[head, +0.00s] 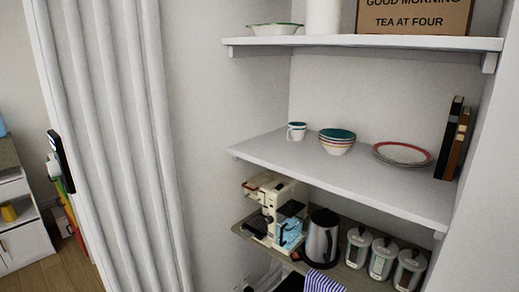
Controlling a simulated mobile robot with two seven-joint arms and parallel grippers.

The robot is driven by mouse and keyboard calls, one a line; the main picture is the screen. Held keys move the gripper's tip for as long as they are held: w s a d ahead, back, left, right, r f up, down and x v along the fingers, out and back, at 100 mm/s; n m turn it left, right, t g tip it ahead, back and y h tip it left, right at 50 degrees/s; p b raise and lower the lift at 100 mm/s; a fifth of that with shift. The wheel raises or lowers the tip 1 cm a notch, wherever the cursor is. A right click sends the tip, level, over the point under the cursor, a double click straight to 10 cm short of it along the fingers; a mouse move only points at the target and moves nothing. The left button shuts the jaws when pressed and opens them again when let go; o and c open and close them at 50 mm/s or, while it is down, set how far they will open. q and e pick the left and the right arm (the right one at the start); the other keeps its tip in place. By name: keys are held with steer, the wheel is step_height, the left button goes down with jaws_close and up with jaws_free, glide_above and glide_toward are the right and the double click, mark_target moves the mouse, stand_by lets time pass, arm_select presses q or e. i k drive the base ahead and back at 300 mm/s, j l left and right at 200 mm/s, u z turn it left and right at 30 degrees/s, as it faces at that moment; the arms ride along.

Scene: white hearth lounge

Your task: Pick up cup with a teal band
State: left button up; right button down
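A small white cup (296,131) with a teal band near its rim stands upright on the middle shelf (330,170), close to the shelf's left end. Its handle appears to point left. A stack of bowls (337,142), teal inside with coloured bands outside, stands just right of the cup with a small gap. Neither of my grippers is in the head view.
Right of the bowls are plates (402,153) with a red rim and two upright books (453,138). The upper shelf (360,42) hangs above. Below stand a coffee machine (275,208), a kettle (321,237) and several canisters (383,258). A white curtain (110,130) hangs left.

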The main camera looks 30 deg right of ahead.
mark_target(296, 131)
steer(key=z, duration=1.55)
